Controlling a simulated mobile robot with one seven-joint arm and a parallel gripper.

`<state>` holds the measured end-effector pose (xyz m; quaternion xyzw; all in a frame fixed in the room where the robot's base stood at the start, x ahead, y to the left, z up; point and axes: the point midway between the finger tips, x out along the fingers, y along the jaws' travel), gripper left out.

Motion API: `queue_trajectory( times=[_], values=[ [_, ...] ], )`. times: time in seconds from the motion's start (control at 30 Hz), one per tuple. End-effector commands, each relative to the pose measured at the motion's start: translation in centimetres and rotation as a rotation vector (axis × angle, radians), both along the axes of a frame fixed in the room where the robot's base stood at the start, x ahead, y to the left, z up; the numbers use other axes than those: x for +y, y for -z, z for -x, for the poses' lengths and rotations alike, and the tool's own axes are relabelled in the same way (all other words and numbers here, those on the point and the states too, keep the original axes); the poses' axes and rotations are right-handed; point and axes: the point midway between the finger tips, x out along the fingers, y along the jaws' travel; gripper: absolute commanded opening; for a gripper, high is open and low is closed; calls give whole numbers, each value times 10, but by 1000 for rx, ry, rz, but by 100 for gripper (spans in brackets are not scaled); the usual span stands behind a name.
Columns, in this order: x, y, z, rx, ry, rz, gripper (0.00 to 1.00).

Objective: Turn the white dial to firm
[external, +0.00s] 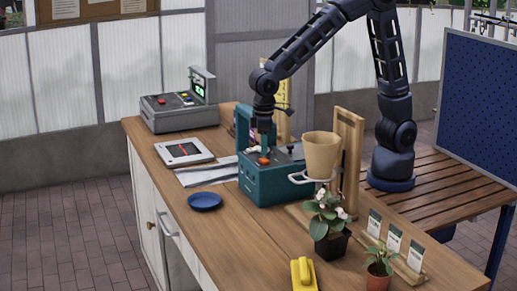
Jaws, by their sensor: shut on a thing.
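A teal machine (267,190) with a grey top stands on the wooden counter. My gripper (262,140) points down over the left part of its top, close to the surface. A small white piece (251,150), which looks like the white dial, shows right at the fingertips. The gripper is shut on it as far as I can see; the fingers hide much of it. An orange knob (263,160) sits just in front of the fingertips. The dial's setting and any labels are too small to read.
A tan pot (321,153) sits in a white ring holder at the machine's right. A wooden upright (348,150) stands behind it. A blue plate (204,201), papers, a flat tablet-like device (184,152) and a grey scale (180,110) lie left. Potted plants and a yellow object (303,274) stand in front.

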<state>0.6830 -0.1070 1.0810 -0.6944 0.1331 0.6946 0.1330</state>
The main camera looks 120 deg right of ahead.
Motion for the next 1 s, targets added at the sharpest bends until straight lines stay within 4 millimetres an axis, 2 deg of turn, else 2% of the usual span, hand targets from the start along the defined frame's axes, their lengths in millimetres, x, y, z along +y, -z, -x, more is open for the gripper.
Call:
queue_trajectory(
  times=[0.67, 0.7, 0.8, 1.0],
  values=[
    [0, -1, 0, -2, 69, 0, 11],
    [0, -1, 0, -2, 69, 0, 36],
    [0, 0, 0, -1, 69, 0, 56],
    [0, 0, 0, -1, 68, 0, 56]
  ],
)
